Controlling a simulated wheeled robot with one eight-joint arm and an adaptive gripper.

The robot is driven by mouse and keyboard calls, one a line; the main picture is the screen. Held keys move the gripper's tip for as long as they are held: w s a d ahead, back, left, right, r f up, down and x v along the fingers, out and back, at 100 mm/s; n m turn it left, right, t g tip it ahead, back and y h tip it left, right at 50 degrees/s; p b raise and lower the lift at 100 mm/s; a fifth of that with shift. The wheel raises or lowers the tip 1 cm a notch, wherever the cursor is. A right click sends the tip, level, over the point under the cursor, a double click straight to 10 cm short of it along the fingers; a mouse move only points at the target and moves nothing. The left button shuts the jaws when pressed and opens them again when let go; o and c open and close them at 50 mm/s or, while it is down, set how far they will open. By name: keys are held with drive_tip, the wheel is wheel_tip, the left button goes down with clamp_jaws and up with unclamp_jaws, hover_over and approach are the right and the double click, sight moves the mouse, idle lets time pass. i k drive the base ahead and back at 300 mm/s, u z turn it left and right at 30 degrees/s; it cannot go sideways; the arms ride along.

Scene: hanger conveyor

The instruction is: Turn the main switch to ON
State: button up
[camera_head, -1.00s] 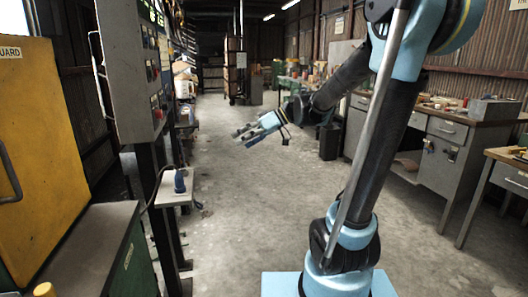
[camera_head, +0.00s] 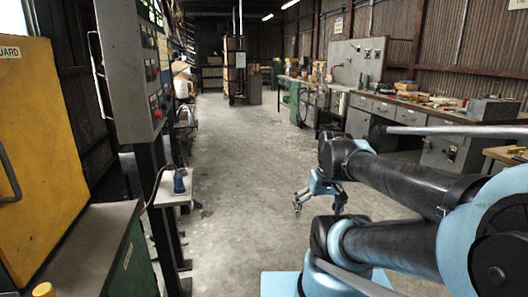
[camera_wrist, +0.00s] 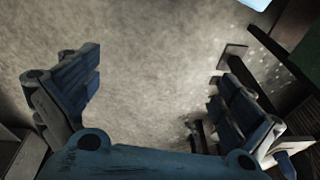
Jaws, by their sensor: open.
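A grey control panel (camera_head: 128,70) stands upright at the left in the head view, seen at a steep angle. It carries several small buttons and knobs, some of them red (camera_head: 157,113). I cannot tell which one is the main switch or how it is set. My gripper (camera_head: 318,206) points down over the floor near the middle of the head view, to the right of the panel and well apart from it. Its two fingers are spread and empty, as the wrist view (camera_wrist: 160,98) also shows.
A small shelf (camera_head: 172,199) with a blue corded object (camera_head: 179,181) juts out below the panel. A yellow cabinet (camera_head: 40,150) and a green-sided bench (camera_head: 125,262) stand at the left. A long workbench (camera_head: 400,115) lines the right. The concrete floor between is clear.

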sight(157, 113)
drive_tip(key=z, duration=0.45)
drive_tip(key=k, duration=1.3)
drive_tip(key=u, duration=0.5)
drive_tip(key=i, duration=1)
drive_tip(key=z, duration=0.05)
